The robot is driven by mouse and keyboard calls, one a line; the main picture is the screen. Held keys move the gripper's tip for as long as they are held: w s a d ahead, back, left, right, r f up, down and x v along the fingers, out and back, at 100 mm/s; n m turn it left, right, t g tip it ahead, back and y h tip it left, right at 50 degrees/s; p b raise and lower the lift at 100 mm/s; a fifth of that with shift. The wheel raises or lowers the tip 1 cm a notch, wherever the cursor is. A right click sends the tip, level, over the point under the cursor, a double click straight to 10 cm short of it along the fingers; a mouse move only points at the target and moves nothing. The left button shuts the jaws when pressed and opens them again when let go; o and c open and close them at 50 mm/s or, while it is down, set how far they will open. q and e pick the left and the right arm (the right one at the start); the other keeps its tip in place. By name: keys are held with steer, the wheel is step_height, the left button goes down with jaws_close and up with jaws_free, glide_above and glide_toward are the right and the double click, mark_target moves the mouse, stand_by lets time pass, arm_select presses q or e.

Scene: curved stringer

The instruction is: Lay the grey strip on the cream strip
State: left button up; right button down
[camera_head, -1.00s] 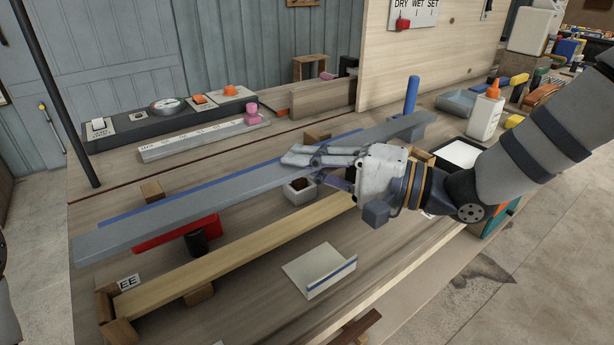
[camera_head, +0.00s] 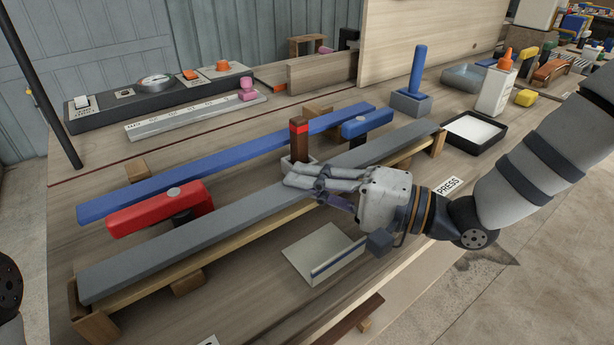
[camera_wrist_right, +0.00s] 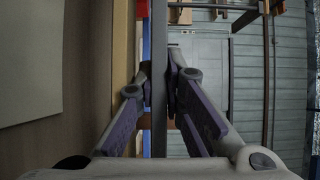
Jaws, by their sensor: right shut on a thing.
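The long grey strip (camera_head: 180,245) lies lengthwise along the cream strip (camera_head: 225,245), directly over it. The cream strip shows as a thin band along the grey strip's near edge; whether they touch all along is hard to tell. End blocks and supports hold the cream strip. My right gripper (camera_head: 318,183) is shut on the grey strip near its middle, from the near side. In the right wrist view the grey strip (camera_wrist_right: 159,70) runs between the two fingers. My left gripper is not in view.
Behind lie a blue strip (camera_head: 240,160), a red clamp-like piece (camera_head: 160,211) and a blue one (camera_head: 367,124). A small pot with a red-banded stick (camera_head: 299,138) stands close behind the grey strip. A pale angled plate (camera_head: 322,252) lies in front. A black-rimmed tray (camera_head: 473,131) is at right.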

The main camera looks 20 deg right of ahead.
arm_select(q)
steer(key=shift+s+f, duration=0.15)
arm_select(e)
steer(key=shift+s+f, duration=0.2)
steer(key=shift+f, duration=0.7)
steer(key=c, duration=1.6)
jaws_free()
steer(key=shift+f, duration=0.1)
steer(key=shift+c, duration=0.2)
steer(key=c, duration=0.3)
steer(key=o, duration=0.3)
steer(key=shift+w+r+p, duration=0.15)
steer(key=shift+r+p, duration=0.9)
steer(key=shift+r, duration=1.25)
steer(key=shift+w+r+p, duration=0.1)
steer(key=shift+r+p, duration=0.9)
steer(key=shift+r, duration=1.3)
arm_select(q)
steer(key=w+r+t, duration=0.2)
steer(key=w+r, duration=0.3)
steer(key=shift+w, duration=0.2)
arm_select(e)
steer(key=shift+o, duration=0.2)
steer(key=shift+f, duration=0.15)
